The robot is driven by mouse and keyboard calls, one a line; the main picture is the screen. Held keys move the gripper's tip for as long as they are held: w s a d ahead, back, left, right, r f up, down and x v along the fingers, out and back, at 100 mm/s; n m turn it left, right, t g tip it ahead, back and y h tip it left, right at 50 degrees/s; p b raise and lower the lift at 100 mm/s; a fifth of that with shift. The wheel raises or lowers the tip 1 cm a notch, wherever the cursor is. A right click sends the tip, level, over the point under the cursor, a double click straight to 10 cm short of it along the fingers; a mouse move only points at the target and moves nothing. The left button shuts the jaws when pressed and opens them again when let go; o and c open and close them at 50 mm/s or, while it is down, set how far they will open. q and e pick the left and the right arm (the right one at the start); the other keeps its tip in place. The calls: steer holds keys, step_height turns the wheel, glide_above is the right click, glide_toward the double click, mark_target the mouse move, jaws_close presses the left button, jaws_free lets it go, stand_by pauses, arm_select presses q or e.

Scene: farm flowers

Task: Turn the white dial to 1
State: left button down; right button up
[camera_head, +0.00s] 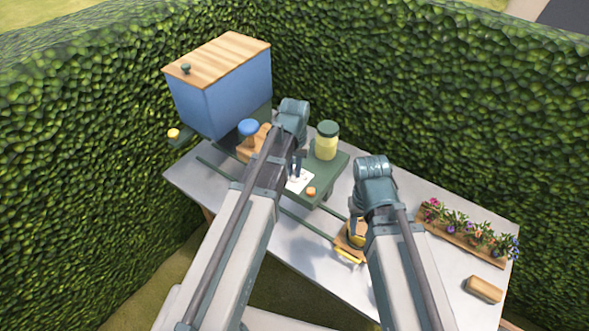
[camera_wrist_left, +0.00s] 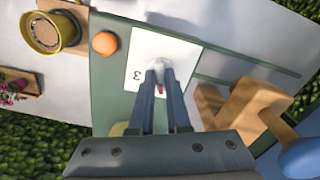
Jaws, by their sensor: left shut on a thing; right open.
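The white dial (camera_wrist_left: 157,64) stands on a white card (camera_wrist_left: 180,48) with a black 3 and a small red mark in the left wrist view. The card also shows in the head view (camera_head: 302,182). My left gripper (camera_wrist_left: 158,78) is shut on the dial, a finger on each side, and hides part of the card; it also shows in the head view (camera_head: 295,171). No other numbers can be read. My right gripper (camera_head: 357,226) is open, pointing down beside the yellow item on the wooden block, partly hidden by its arm.
The green board (camera_head: 325,177) also carries an orange knob (camera_head: 311,192) and a green-lidded jar (camera_head: 327,140). A blue box (camera_head: 237,97), a blue knob (camera_head: 248,127), a flower planter (camera_head: 460,235) and a wooden block (camera_head: 483,289) stand around. Hedges close off the back.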

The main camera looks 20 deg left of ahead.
stand_by(0.3)
arm_select(q)
steer(key=c, duration=0.9)
jaws_free()
steer(key=shift+r, duration=0.1)
step_height(320, 180, up, 14)
steer(key=p, duration=1.4)
steer(key=shift+f, duration=0.25)
steer(key=s+d+f+m+b, duration=0.1)
steer(key=s+d+f+b, duration=0.2)
steer(key=s+f+b, duration=0.2)
steer(key=s+d+f+m+b, duration=0.1)
steer(key=s+d+f+b, duration=0.3)
steer(key=f+b, duration=0.3)
steer(key=s+d+f+m+y+b, duration=0.1)
steer(key=s+d+f+b, duration=0.2)
steer(key=s+f+b, duration=0.2)
steer(key=shift+s+d+f+m+b, duration=0.15)
steer(key=shift+s+f+m+b, duration=0.25)
steer(key=shift+b, duration=0.3)
